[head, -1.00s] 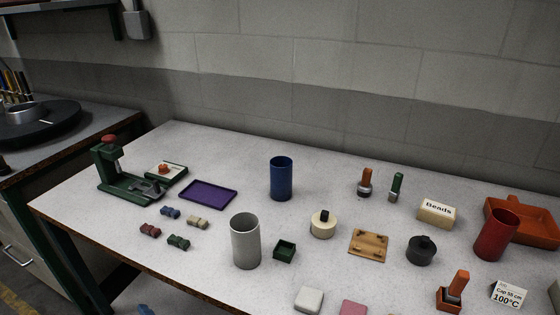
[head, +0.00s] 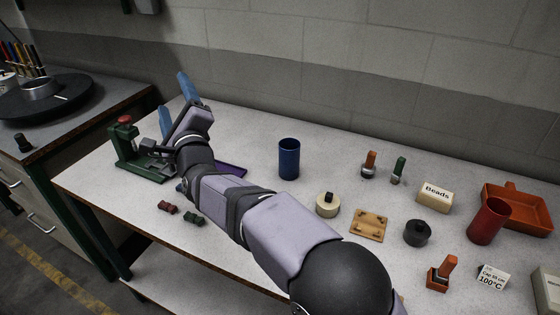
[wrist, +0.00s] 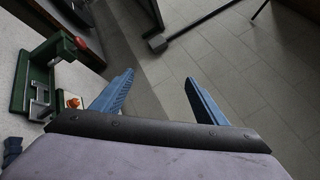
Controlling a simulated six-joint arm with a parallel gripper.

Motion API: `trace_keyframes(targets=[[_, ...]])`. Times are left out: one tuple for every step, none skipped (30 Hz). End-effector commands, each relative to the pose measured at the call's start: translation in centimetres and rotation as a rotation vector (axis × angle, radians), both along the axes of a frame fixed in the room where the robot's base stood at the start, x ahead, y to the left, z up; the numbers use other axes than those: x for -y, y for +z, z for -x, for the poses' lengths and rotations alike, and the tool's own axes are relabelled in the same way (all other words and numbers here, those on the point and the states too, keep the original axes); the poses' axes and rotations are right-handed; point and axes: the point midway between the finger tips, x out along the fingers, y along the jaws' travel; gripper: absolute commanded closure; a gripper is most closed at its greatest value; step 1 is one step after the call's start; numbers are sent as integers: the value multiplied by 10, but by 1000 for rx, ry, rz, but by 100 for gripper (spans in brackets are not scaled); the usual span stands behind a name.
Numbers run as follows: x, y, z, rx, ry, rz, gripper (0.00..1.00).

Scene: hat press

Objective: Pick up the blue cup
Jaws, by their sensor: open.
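The blue cup (head: 289,160) stands upright on the pale table (head: 330,160), near its middle and toward the back. My gripper (head: 176,103) is raised at the left end of the table, above and beyond the green press, well to the left of the cup and not touching it. Its two blue fingers are spread apart. In the wrist view my gripper (wrist: 158,85) is open and empty, pointing past the table over the grey floor. The cup does not show in the wrist view.
The green press (head: 140,155) stands below my gripper and also shows in the wrist view (wrist: 45,75). My arm covers most of the purple tray (head: 232,169). A cream round pot (head: 327,204) and stamps (head: 369,165) stand right of the cup. A red cup (head: 488,221) is farther right.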

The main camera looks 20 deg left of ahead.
Motion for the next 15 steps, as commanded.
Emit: trace_keyframes(targets=[[22, 23, -29, 2, -54, -19, 33], [36, 29, -46, -18, -85, -31, 33], [54, 27, -67, -80, -127, -51, 33], [66, 19, -79, -140, -153, -67, 33], [76, 8, -89, -200, -177, -83, 33], [89, -6, -100, -282, -208, -109, 33], [99, -18, -108, -344, -233, -131, 33], [108, -31, -114, -408, -258, -151, 33], [122, -47, -122, -490, -294, -182, 33], [133, -59, -126, -549, -322, -207, 33], [143, -71, -131, -607, -349, -233, 33], [157, -86, -135, -678, -388, -267, 33], [166, -97, -138, -729, -415, -293, 33], [175, -107, -139, -775, -440, -316, 33], [186, -119, -141, -828, -472, -345, 33]])
